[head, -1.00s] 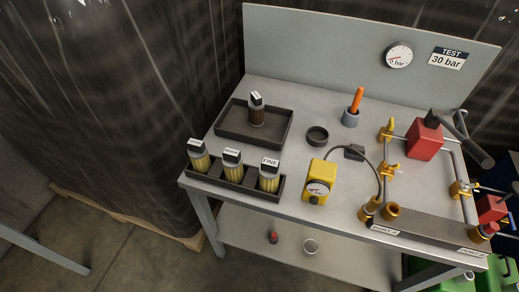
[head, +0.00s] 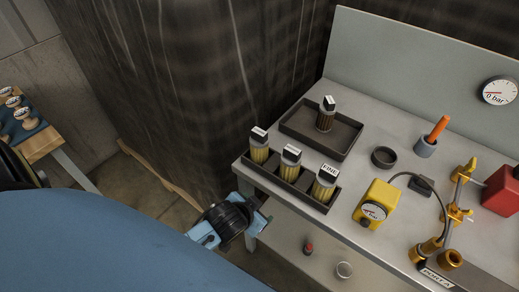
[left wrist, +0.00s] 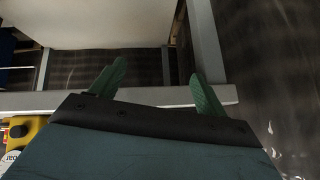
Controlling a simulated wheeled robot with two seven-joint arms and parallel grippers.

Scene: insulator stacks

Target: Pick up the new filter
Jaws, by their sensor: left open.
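Three yellow-ribbed filters with dark labelled caps stand upright in a narrow black rack (head: 281,186) at the table's front left. They are a left filter (head: 259,149), a middle filter (head: 290,165) and a right filter (head: 325,183) labelled FINE. A darker brown filter (head: 325,118) stands in the black tray (head: 290,124) behind them. Which one is the new filter is not marked. My left gripper (head: 252,207) is near the table's front left corner, left of and below the rack, touching no filter. In the left wrist view its green fingers (left wrist: 155,85) are apart and empty.
A yellow gauge box (head: 377,204), a dark ring (head: 384,157) and a grey cup with an orange-handled tool (head: 426,147) stand right of the rack. Brass fittings are farther right. The table edge lies close to my left gripper.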

